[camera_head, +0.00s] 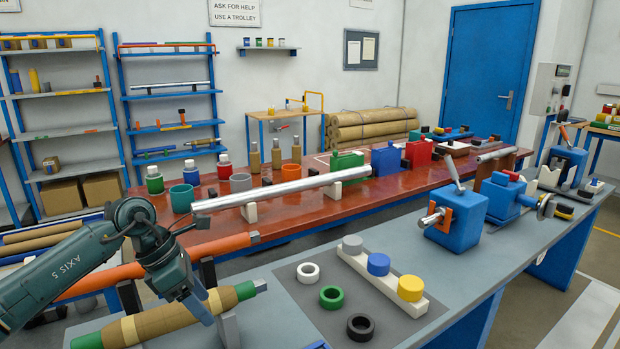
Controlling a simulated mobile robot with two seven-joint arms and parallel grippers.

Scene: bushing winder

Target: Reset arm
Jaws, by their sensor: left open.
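My left arm (70,262) comes in from the left, dark green. My left gripper (203,308) is open, pointing down at the brown wound bushing (155,322) on the near grey bench. The bushing has green ends and lies on grey supports. One finger overlaps the bushing's body in the picture; whether it touches cannot be told. No thing is seen held in the jaws. My right gripper is not in view.
An orange rod (215,246) lies behind the gripper. A grey mat (325,335) holds white, green and black rings (331,297) and a white block with capped pegs (378,265). A blue winder (455,222) stands right. A long silver tube (285,187) rests on the red bench behind.

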